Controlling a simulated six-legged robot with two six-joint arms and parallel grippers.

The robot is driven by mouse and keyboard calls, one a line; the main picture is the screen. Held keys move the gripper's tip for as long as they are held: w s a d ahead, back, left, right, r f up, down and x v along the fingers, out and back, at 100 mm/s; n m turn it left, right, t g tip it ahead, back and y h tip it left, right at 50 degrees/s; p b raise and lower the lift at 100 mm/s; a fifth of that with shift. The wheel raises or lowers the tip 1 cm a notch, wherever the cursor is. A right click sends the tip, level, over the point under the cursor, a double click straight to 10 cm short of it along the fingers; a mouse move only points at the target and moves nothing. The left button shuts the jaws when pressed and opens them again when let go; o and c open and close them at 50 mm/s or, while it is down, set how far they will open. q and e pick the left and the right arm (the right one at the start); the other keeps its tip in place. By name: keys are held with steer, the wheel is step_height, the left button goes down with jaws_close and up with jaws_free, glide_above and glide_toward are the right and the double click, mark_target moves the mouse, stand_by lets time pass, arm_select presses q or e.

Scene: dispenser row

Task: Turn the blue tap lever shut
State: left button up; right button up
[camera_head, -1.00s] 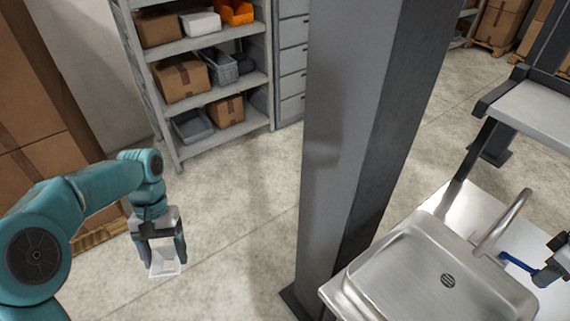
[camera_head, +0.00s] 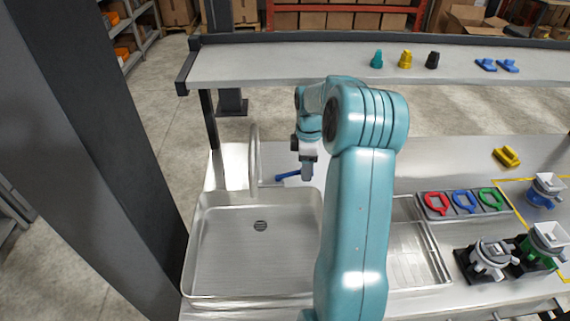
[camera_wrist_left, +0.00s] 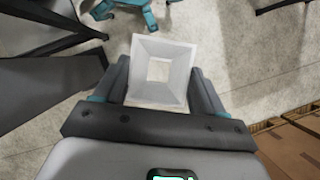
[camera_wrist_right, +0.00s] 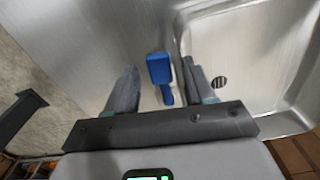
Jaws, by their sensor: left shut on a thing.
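The blue tap lever (camera_head: 288,176) lies beside the base of the curved metal tap (camera_head: 254,160), behind the sink. My right gripper (camera_head: 307,172) points down at the lever's right end in the head view. In the right wrist view the lever (camera_wrist_right: 159,72) shows between the two open fingers of the right gripper (camera_wrist_right: 160,85), with a gap on each side. I cannot tell whether the fingertips reach down to its level. My left gripper (camera_wrist_left: 160,88) is shut on a white square funnel-shaped piece (camera_wrist_left: 181,62) and is outside the head view.
The steel sink (camera_head: 225,255) with its drain lies in front of the tap. A grey pillar (camera_head: 105,150) stands at left. A shelf (camera_head: 300,63) runs above the bench. A tray of coloured rings (camera_head: 463,203) and several dispensers (camera_head: 490,258) stand at right.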

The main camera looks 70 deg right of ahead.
steer(key=shift+s, duration=0.1)
steer(key=shift+r, duration=0.45)
step_height(320, 180, up, 6)
steer(key=shift+f+b, duration=0.2)
steer(key=shift+b, duration=0.25)
steer(key=shift+r, duration=0.5)
jaws_close()
